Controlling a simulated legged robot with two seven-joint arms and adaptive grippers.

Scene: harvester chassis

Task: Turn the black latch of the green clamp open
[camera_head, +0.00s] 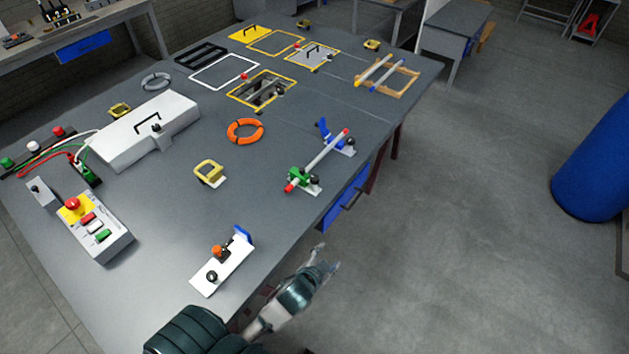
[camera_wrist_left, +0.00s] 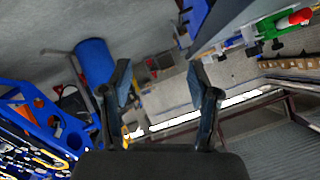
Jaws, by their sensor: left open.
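The green clamp (camera_head: 300,175) stands on a small white plate near the table's right edge in the head view. Its black latch (camera_head: 317,181) is on its right side; whether it is turned cannot be told. A pale rod (camera_head: 325,153) with red ends lies across the green clamp and a blue clamp (camera_head: 325,131). In the left wrist view the green clamp (camera_wrist_left: 268,32) is at the upper right. My left gripper (camera_head: 328,262) is open and empty, off the table edge, below and apart from the clamp; its two fingers show in the wrist view (camera_wrist_left: 158,85). My right gripper is not in view.
A white fixture (camera_head: 222,268) with a blue end and a black knob lies at the near table edge. A blue drawer (camera_head: 345,198) with a handle juts under the edge. A yellow handle (camera_head: 209,173) and orange ring (camera_head: 245,131) lie left of the clamp.

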